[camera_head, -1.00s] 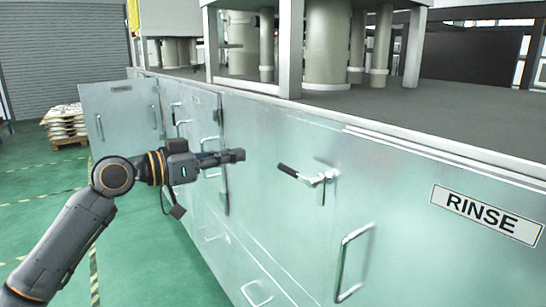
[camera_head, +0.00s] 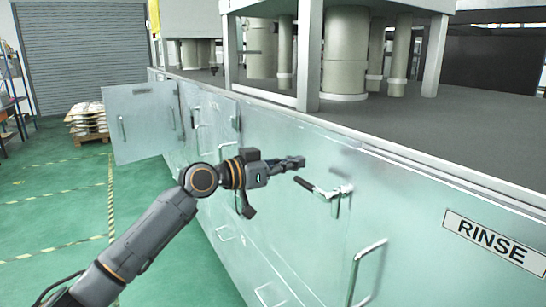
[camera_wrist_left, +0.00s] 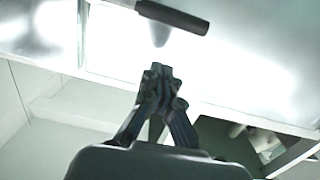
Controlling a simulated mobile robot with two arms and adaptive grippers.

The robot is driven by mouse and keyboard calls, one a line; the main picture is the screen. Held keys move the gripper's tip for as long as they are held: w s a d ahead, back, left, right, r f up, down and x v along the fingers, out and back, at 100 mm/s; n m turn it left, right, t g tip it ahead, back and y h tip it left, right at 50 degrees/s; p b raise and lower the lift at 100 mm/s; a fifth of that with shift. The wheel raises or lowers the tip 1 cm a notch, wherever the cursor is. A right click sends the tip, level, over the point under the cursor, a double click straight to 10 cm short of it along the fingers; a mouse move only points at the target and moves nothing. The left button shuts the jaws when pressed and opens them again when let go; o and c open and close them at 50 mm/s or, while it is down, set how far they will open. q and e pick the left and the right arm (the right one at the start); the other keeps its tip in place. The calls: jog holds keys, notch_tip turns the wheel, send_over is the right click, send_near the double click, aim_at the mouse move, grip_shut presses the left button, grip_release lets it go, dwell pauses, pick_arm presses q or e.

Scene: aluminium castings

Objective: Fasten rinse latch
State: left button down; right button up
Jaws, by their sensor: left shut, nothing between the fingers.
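The rinse latch (camera_head: 325,189) is a metal toggle with a black grip on the pale metal cabinet front, left of the RINSE sign (camera_head: 494,243). Its black grip points left and slightly up, out from the panel. My left gripper (camera_head: 300,162) is shut and empty, just above and left of the grip's end, with no contact that I can make out. In the left wrist view the shut fingertips (camera_wrist_left: 160,72) point towards the black grip (camera_wrist_left: 172,16), with a gap between them. My right gripper is not in view.
A bar handle (camera_head: 367,270) stands out from the panel below the latch. Farther left, a cabinet door (camera_head: 142,121) hangs open. The green floor (camera_head: 60,205) at the left is clear. Stacked sacks (camera_head: 86,118) lie on a pallet at the back.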

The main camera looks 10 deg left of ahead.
aim_at(300, 183)
pick_arm(q)
notch_tip(300, 183, down, 4)
jog(key=shift+w+r+p, duration=0.1)
jog(key=shift+p, duration=0.3)
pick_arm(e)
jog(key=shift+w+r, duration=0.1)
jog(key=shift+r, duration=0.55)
pick_arm(q)
jog(key=shift+d, duration=0.1)
